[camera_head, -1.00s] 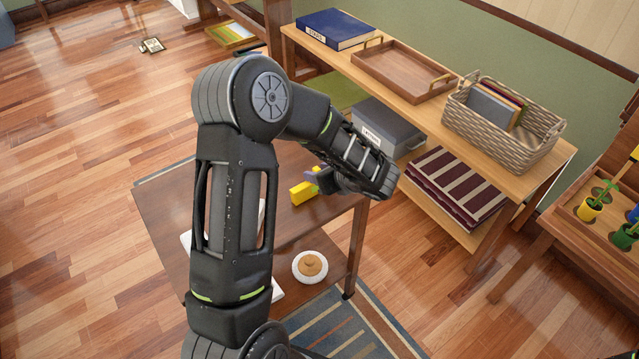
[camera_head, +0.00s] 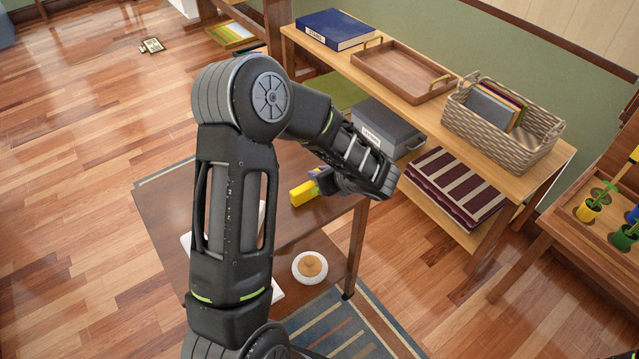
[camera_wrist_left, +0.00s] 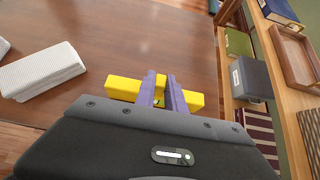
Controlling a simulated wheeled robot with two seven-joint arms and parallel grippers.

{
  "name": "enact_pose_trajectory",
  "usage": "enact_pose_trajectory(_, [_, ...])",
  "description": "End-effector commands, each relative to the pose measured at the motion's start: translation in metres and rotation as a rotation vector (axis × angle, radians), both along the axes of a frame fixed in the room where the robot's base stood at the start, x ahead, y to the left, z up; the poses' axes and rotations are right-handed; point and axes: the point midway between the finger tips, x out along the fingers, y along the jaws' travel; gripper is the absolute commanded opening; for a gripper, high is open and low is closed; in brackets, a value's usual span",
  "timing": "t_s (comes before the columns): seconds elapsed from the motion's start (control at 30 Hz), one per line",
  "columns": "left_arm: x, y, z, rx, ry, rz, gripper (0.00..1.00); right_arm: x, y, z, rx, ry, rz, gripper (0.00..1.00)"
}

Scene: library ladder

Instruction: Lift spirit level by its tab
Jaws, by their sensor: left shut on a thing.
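The yellow spirit level (camera_head: 303,193) is at the right end of the brown table (camera_head: 165,205), partly hidden behind my left gripper (camera_head: 318,180). In the left wrist view the level (camera_wrist_left: 124,88) lies crosswise under the two purple fingers of the gripper (camera_wrist_left: 163,88). The fingers are close together near the level's middle, shut on its tab, which is mostly hidden between them. I cannot tell whether the level touches the tabletop. My right gripper is not in view.
A white ribbed block (camera_wrist_left: 42,70) lies on the table. A wooden shelf (camera_head: 440,115) with a tray (camera_head: 404,72), a basket (camera_head: 500,120) and a grey box (camera_head: 385,130) stands close behind the gripper.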

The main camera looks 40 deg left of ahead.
Motion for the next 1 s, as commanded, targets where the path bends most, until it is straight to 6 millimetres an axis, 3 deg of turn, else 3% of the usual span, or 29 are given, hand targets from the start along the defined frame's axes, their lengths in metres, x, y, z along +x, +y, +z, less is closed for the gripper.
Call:
enact_pose_trajectory(0.47, [0.001,0.000,0.005,0.005,-0.007,0.000,0.00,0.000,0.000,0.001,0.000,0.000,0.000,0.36])
enact_pose_trajectory(1.0, [-0.007,-0.031,0.014,0.005,-0.008,-0.001,0.00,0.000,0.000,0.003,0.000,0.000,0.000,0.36])
